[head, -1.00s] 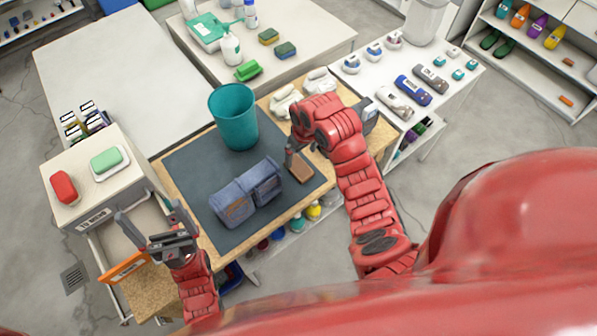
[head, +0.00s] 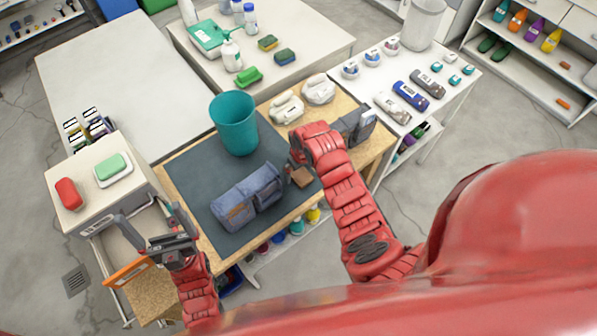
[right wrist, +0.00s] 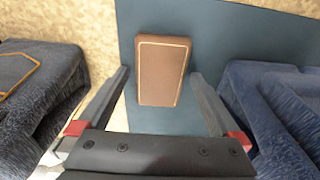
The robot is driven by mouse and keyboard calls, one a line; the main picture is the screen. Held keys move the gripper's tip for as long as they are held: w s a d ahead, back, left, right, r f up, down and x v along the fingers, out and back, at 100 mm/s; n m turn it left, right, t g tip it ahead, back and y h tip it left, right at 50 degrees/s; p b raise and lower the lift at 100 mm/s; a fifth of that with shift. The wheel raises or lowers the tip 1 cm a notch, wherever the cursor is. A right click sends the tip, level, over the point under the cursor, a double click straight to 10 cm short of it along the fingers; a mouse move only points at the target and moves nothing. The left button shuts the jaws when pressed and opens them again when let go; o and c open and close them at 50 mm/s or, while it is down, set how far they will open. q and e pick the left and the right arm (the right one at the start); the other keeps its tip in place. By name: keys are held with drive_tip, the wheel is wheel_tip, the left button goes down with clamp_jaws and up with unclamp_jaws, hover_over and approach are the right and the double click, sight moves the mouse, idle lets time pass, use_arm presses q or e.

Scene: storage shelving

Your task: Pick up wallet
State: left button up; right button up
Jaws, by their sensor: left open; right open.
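The brown wallet (head: 302,178) lies on the right edge part of the dark mat (head: 200,172), partly covered by my right wrist in the head view. In the right wrist view the wallet (right wrist: 163,72) lies flat on the mat, with a lighter stitched border. My right gripper (right wrist: 161,76) is open. Its two fingers appear on either side of the wallet, with gaps to it; contact cannot be made out. In the head view the right fingertips are mostly hidden. My left gripper (head: 148,214) is open and empty over the open drawer at the left.
Folded blue denim (head: 248,195) lies left of the wallet, and a teal bin (head: 234,125) stands behind it. A dark blue-grey item (head: 356,124) is beside my right wrist. Denim shows on both sides in the right wrist view. White items (head: 287,108) sit at the table's back edge.

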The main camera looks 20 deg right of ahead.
drive_tip(key=shift+c, duration=0.3)
drive_tip(key=c, duration=1.4)
drive_tip(key=shift+r, duration=0.1)
